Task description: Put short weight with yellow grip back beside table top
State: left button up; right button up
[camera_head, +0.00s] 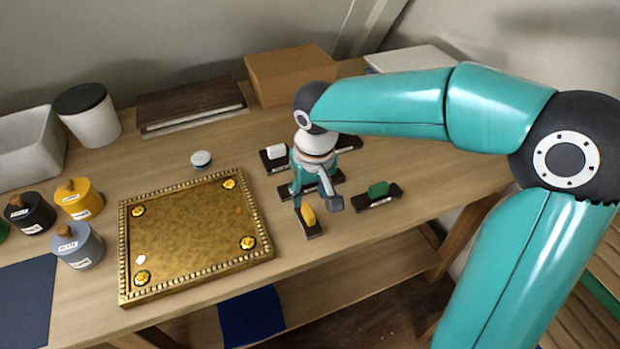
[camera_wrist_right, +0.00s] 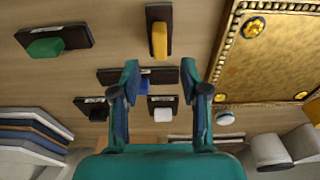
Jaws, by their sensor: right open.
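The weight with the yellow grip (camera_head: 306,215) has a dark base and lies on the wooden table, right of the gilt table top (camera_head: 190,232) and apart from it. In the right wrist view the yellow-gripped weight (camera_wrist_right: 159,40) is near the top middle, beyond the fingertips, with the gilt top (camera_wrist_right: 268,60) to its right. My right gripper (camera_head: 317,200) is open and hangs over the row of weights, close to the yellow one. In the right wrist view its fingers (camera_wrist_right: 160,80) are spread with nothing held between them. My left gripper is not in view.
A green-gripped weight (camera_head: 378,190) lies to the right and a white-gripped one (camera_head: 276,153) behind. Other dark weights are partly hidden under my gripper. A small white-topped disc (camera_head: 201,159) sits behind the gilt top. Labelled canisters (camera_head: 78,246) stand left. A cardboard box (camera_head: 290,75) stands behind.

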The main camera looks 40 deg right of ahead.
aim_at(311, 217)
jog(key=shift+s+a+r, duration=0.1)
jog(key=shift+s+r, duration=0.05)
jog(key=shift+r, duration=1)
jog(key=shift+s+r, duration=0.15)
jog(key=shift+r, duration=0.95)
